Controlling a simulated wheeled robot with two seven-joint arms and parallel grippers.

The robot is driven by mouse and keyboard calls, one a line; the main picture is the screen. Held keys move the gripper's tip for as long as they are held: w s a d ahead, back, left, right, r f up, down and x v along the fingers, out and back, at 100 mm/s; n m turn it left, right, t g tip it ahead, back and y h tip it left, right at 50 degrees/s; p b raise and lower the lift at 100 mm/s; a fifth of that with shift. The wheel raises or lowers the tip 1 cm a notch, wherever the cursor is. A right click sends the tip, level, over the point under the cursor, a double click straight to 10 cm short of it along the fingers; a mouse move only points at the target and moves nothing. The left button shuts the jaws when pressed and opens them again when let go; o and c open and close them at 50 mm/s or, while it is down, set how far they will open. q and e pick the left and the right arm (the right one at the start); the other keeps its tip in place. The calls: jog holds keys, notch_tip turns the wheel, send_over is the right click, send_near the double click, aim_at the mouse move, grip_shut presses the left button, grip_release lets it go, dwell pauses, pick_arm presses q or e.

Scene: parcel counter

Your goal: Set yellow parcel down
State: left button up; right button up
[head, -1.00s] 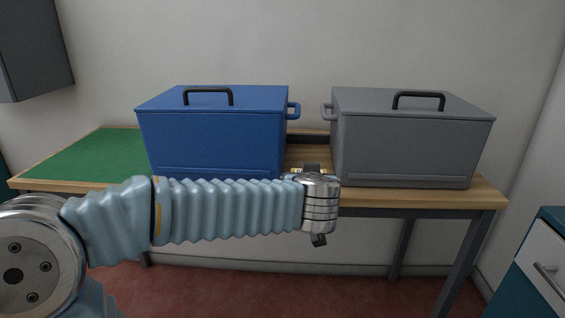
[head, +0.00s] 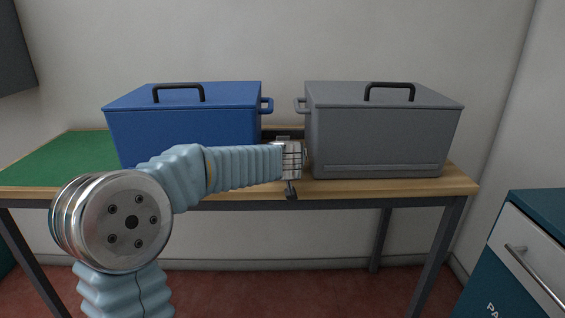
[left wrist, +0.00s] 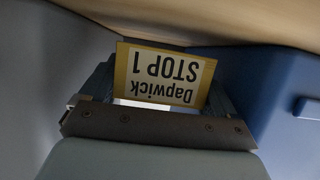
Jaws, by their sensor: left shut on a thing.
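In the left wrist view, the yellow parcel (left wrist: 140,57) shows a white label reading "Dapwick STOP 1", upside down in the picture. My left gripper (left wrist: 158,95) is shut on it, with a finger at each side. In the head view my left gripper (head: 288,143) is over the table's front part, in the gap between the blue box and the grey box. My wrist hides the parcel there. I cannot tell whether the parcel touches the table. My right gripper is not in view.
The blue box (head: 185,130) and grey box (head: 385,135), each with a black top handle, stand left and right of the gap on the wooden table (head: 400,186). A green mat (head: 60,160) covers the table's left end. A drawer cabinet (head: 515,245) stands at the lower right.

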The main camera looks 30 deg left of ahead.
pick_arm(q)
jog(key=shift+f, duration=0.65)
jog(key=shift+f, duration=0.2)
jog(key=o, duration=0.9)
jog(key=shift+c, duration=0.2)
